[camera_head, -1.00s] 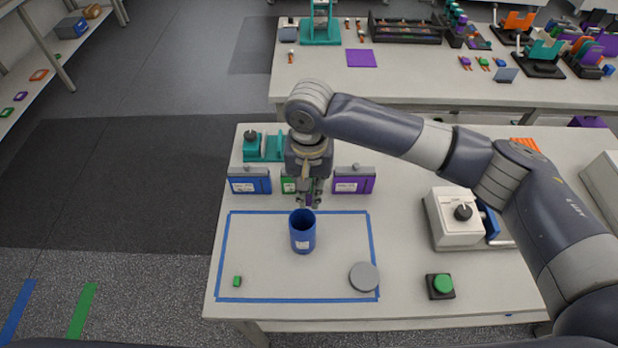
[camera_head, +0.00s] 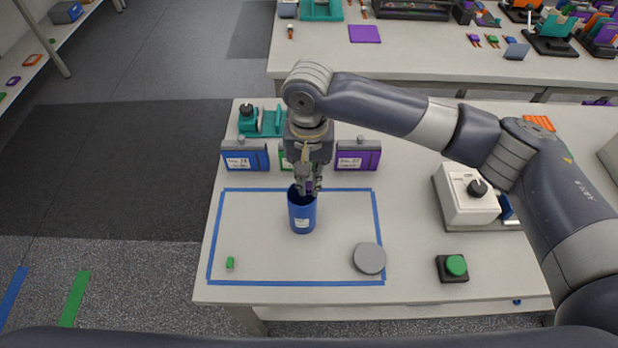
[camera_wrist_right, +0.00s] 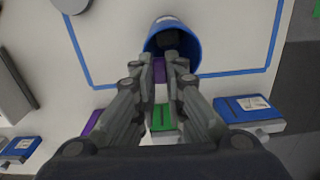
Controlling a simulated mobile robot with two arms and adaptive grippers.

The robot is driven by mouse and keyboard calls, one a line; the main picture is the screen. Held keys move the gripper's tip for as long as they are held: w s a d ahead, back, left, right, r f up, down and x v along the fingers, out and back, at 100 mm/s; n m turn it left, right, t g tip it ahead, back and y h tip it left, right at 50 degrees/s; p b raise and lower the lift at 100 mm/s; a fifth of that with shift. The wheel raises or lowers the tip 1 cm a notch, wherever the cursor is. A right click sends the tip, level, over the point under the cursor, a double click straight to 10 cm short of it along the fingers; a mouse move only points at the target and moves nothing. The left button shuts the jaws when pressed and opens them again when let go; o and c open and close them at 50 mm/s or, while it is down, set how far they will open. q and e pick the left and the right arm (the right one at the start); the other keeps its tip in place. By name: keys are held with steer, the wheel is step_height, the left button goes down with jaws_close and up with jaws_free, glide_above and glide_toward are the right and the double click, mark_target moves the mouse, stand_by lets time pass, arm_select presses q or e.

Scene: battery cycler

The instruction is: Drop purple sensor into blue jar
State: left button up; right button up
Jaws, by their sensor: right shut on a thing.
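The blue jar (camera_head: 302,217) stands upright and open inside the blue taped rectangle on the near table; in the right wrist view the jar (camera_wrist_right: 196,32) is at the top. My right gripper (camera_head: 309,190) is at the jar's mouth, over its rim. It is shut on the purple sensor (camera_wrist_right: 159,70), which shows between the fingertips (camera_wrist_right: 163,66) and is partly hidden by them. In the head view, only a small purple patch of the sensor (camera_head: 309,187) shows. I cannot tell how far it is inside the rim. My left gripper is not in view.
A grey disc (camera_head: 369,258) and a small green piece (camera_head: 230,263) lie near the tape. Blue (camera_head: 244,157) and purple (camera_head: 357,156) boxes stand behind the jar. A white device (camera_head: 466,197) and green button (camera_head: 456,265) are at right.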

mark_target(309, 183)
steer(key=o, duration=0.8)
step_height(309, 183, up, 12)
steer(key=shift+r, duration=0.1)
stand_by(0.5)
